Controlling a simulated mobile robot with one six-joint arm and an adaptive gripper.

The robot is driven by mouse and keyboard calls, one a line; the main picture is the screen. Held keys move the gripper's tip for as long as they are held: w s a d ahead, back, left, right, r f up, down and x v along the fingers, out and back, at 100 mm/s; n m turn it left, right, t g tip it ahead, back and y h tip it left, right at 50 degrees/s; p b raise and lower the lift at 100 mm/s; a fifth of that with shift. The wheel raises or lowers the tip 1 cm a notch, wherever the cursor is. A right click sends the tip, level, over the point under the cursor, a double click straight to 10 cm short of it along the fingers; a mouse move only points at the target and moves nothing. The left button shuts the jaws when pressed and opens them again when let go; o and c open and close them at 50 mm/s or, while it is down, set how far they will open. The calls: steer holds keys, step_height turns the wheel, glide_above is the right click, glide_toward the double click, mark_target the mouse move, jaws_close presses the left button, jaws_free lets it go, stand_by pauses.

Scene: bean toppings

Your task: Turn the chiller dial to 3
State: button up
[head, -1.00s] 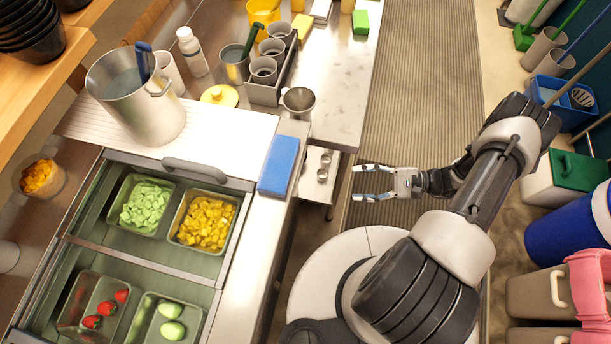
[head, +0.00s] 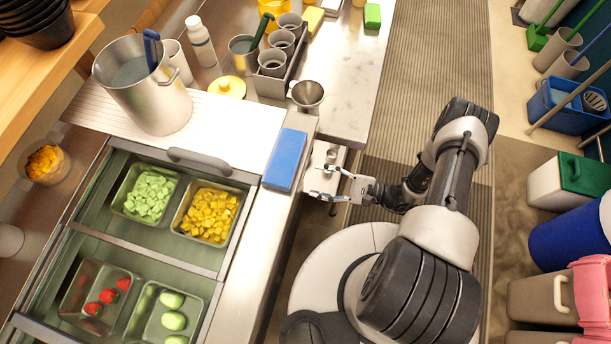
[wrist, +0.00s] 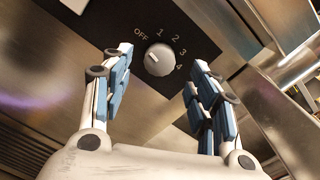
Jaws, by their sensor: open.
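The chiller dial (wrist: 159,60) is a round light-grey knob on a black panel (wrist: 125,20) in the wrist view. The panel is marked OFF, 1, 2, 3 and 4 around the knob. A small mark on the knob's upper left seems to face OFF, but it is too small to be sure. My gripper (wrist: 158,68) is open and empty, with one finger on each side of the dial in the picture. I see no contact with the knob. In the head view my gripper (head: 324,183) is beside the counter's right side; the dial is hidden there.
The chiller (head: 150,248) holds pans of green and yellow pieces, strawberries and green fruit. A blue sponge (head: 285,160) lies on the counter edge above my gripper. A steel cup (head: 307,96) stands farther back. Striped floor matting lies to the right.

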steer(key=x, duration=0.5)
steer(key=c, duration=1.1)
